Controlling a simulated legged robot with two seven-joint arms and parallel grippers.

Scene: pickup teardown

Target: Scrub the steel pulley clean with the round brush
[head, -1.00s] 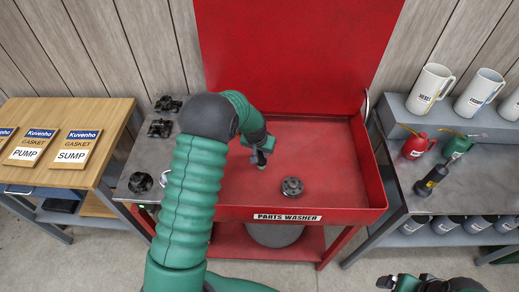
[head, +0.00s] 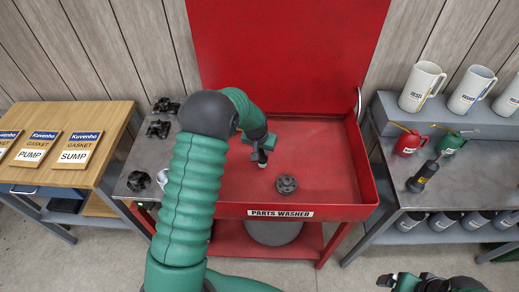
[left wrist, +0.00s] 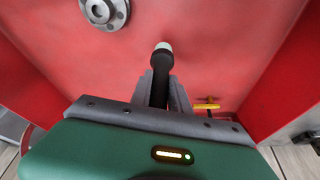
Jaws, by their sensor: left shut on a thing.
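The steel pulley (head: 287,184), dark grey and round with a hub, lies in the red parts washer basin (head: 325,150). It also shows at the top left of the left wrist view (left wrist: 105,12). My left gripper (head: 262,150) is over the basin, left of and beyond the pulley, apart from it. It is shut on the round brush (left wrist: 160,85), which has a dark handle and a pale tip. The brush tip (head: 262,163) points down in the head view. My right gripper (head: 388,281) shows only partly at the bottom edge; its jaws are unclear.
The washer's red lid (head: 285,55) stands upright behind. A grey bench (head: 415,195) on the right holds jugs, oil cans and a dark bottle. Dark metal parts (head: 139,183) lie on the left bench. A yellow-handled fitting (left wrist: 207,106) shows in the basin. The basin's right side is clear.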

